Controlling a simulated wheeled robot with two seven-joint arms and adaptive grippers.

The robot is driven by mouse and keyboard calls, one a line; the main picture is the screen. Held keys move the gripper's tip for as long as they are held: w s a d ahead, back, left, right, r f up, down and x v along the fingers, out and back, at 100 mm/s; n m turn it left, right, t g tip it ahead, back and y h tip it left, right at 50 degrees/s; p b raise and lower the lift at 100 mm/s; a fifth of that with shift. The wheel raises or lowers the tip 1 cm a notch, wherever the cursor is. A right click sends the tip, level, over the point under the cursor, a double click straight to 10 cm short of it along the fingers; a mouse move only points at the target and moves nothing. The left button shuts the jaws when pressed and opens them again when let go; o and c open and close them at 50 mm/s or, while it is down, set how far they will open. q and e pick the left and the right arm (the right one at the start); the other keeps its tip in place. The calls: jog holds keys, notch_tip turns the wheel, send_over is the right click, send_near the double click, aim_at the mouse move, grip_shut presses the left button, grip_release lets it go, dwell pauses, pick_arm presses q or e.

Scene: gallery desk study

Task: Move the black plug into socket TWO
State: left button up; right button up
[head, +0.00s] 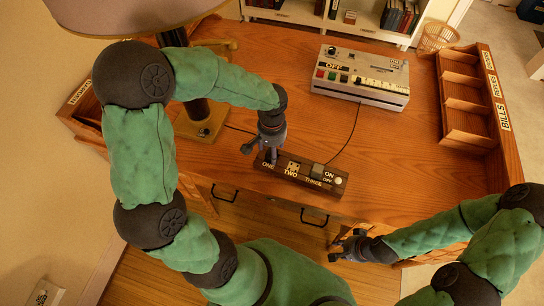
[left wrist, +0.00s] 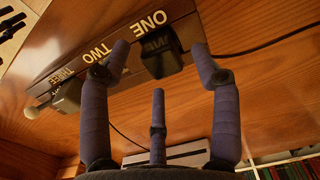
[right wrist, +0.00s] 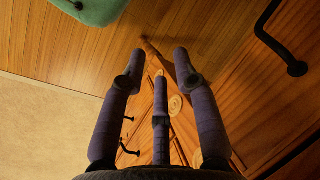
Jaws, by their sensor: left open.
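The wooden power strip (head: 335,187) lies on the desk with sockets labelled ONE, TWO and THREE. In the left wrist view the black plug (left wrist: 162,58) sits at socket ONE. My left gripper (head: 268,156) is over that end of the strip and hides the plug in the head view. In the left wrist view its fingers (left wrist: 160,48) are open, one on each side of the plug. Socket TWO (head: 293,167) shows no plug. A grey plug (head: 317,171) is at socket THREE. My right gripper (head: 343,248) is open and empty in front of the desk.
A grey control box (head: 360,75) stands at the back of the desk; a cord joins it to the strip's right side. A lamp base (head: 205,125) stands left, beside my left arm. A wooden sorter (head: 468,100) stands right. The desktop right of the strip is clear.

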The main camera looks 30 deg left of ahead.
pick_arm(q)
notch_tip(320, 180, down, 4)
jog(key=shift+s+f+b, duration=0.1)
jog(key=shift+b, duration=0.7)
jog(key=shift+s, duration=0.15)
jog(key=c, duration=1.1)
jog(key=shift+c, duration=0.2)
